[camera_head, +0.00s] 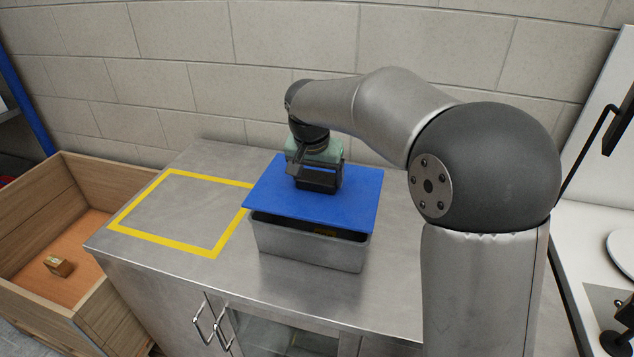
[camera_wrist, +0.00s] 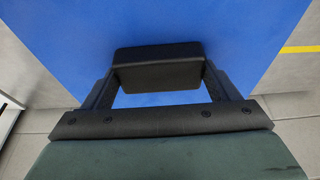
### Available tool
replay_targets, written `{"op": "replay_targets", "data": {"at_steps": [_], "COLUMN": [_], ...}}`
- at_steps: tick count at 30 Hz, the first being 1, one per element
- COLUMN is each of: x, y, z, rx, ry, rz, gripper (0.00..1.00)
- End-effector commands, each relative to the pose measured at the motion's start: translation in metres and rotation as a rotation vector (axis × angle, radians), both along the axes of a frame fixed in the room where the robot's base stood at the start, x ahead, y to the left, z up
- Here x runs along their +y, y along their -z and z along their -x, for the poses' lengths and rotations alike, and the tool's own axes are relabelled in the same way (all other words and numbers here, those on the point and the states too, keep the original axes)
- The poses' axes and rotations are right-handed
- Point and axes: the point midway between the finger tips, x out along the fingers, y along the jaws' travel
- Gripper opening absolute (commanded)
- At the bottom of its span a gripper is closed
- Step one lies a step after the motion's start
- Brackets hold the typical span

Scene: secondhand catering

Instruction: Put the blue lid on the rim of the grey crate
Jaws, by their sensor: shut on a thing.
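The blue lid (camera_head: 270,197) is a flat rectangular panel above the grey crate (camera_head: 312,250) in the head view. A dark gap shows between the lid's front edge and the crate's rim, and something yellow shows inside. The lid also fills much of the wrist view (camera_wrist: 60,40). My gripper (camera_head: 318,183) is over the middle of the lid, shut on its black handle (camera_wrist: 157,72). Whether the lid touches the crate's rear rim is hidden.
The crate stands on a steel cabinet top (camera_head: 190,205) with a yellow taped rectangle (camera_head: 165,243) to the left, empty inside. A wooden bin (camera_head: 35,235) with a small box (camera_head: 58,266) stands at far left. A block wall (camera_head: 180,60) is behind.

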Motion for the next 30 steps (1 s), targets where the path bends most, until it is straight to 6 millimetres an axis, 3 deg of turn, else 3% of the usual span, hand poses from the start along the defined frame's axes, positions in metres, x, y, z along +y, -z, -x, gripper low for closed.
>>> {"op": "replay_targets", "data": {"at_steps": [6, 25, 26, 27, 30], "x": [0.0, 0.0, 0.0, 0.0, 0.0], "y": [0.029, 0.043, 0.043, 0.042, 0.042], "z": [-0.002, -0.002, -0.002, -0.002, -0.001], "rx": [0.002, 0.0, 0.001, 0.001, 0.001], "ry": [0.0, 0.001, 0.0, 0.0, 0.0], "rz": [0.0, -0.001, 0.0, 0.0, 0.0], "gripper": [0.51, 0.51, 0.87, 0.98, 1.0]}}
